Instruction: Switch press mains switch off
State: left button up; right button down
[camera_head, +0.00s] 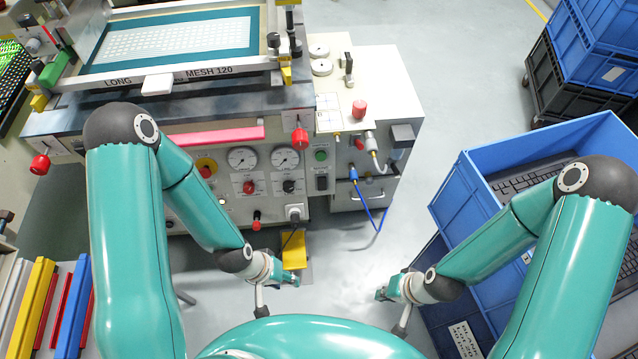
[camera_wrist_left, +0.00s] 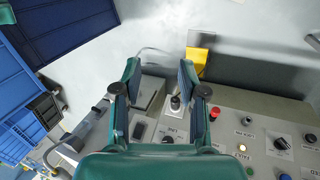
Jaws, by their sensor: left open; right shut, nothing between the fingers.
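The cream press front panel (camera_head: 220,195) carries several knobs, gauges and switches. A dark rocker switch (camera_head: 322,183) sits below a green button (camera_head: 321,155); it also shows between my fingers in the left wrist view (camera_wrist_left: 138,130). I cannot read which is the mains switch. My left gripper (camera_head: 286,272) is open and empty, apart from the panel; its jaws show in the left wrist view (camera_wrist_left: 159,75). My right gripper (camera_head: 385,292) is shut and empty.
A yellow pedal (camera_head: 292,250) is on the floor below the panel. A blue cable (camera_head: 374,218) hangs from the side cabinet. Blue crates (camera_head: 455,205) with keyboards stand at right. Coloured bars (camera_head: 40,290) lie at lower left. Floor between cabinet and crates is clear.

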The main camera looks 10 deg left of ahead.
aim_at(322, 181)
jog(key=z, duration=1)
jog(key=i, duration=0.15)
jog(key=u, duration=2.75)
jog(key=k, duration=0.85)
jog(key=z, duration=0.65)
jog(key=i, duration=1.05)
jog(key=z, duration=0.1)
